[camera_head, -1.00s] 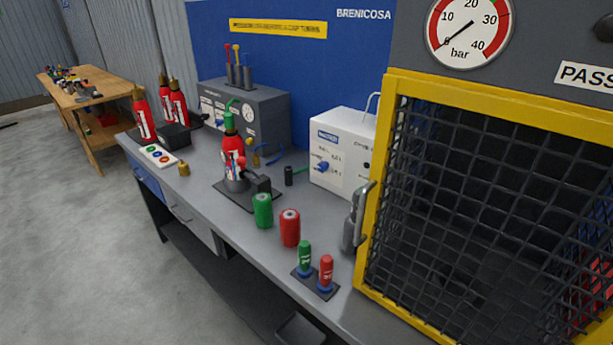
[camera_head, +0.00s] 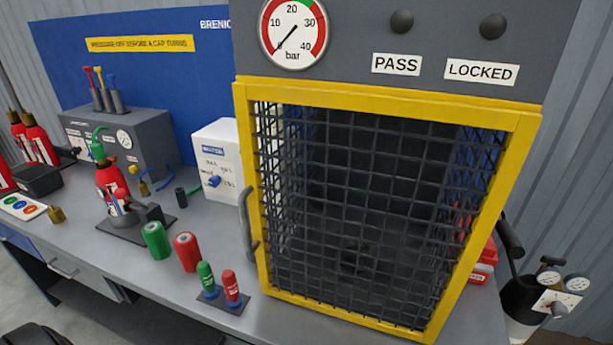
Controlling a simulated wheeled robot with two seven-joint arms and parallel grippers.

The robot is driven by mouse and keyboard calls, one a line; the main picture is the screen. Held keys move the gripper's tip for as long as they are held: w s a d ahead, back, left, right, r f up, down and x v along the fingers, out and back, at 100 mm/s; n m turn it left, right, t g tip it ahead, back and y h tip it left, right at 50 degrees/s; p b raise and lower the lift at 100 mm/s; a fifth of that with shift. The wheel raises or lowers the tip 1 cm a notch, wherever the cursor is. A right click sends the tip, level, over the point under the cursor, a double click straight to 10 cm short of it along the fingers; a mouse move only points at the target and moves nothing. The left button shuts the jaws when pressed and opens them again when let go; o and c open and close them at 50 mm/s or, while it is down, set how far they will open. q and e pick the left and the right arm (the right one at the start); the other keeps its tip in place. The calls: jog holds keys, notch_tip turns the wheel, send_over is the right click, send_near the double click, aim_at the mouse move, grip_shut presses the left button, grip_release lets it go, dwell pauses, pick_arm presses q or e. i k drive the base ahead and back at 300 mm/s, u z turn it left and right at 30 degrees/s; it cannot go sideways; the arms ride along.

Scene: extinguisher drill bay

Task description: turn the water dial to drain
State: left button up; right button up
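The water unit is a white box (camera_head: 226,145) with a blue label on the bench, left of the yellow-framed cage. Its blue dial (camera_head: 214,181) sits on the front face, with small printed marks around it that are too small to read. The cage frame hides the box's right part. Neither of my grippers is in view, and nothing touches the dial.
The mesh cage door (camera_head: 380,200) with its grey handle (camera_head: 248,225) stands close to the box's right. A red extinguisher (camera_head: 112,190) stands left on a dark stand. Green (camera_head: 155,240) and red (camera_head: 187,251) cylinders stand in front. A black-and-white gauge cart (camera_head: 535,300) is at far right.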

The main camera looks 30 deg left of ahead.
aim_at(215, 181)
jog(key=z, duration=2.05)
jog(key=k, duration=1.9)
jog(key=u, duration=1.7)
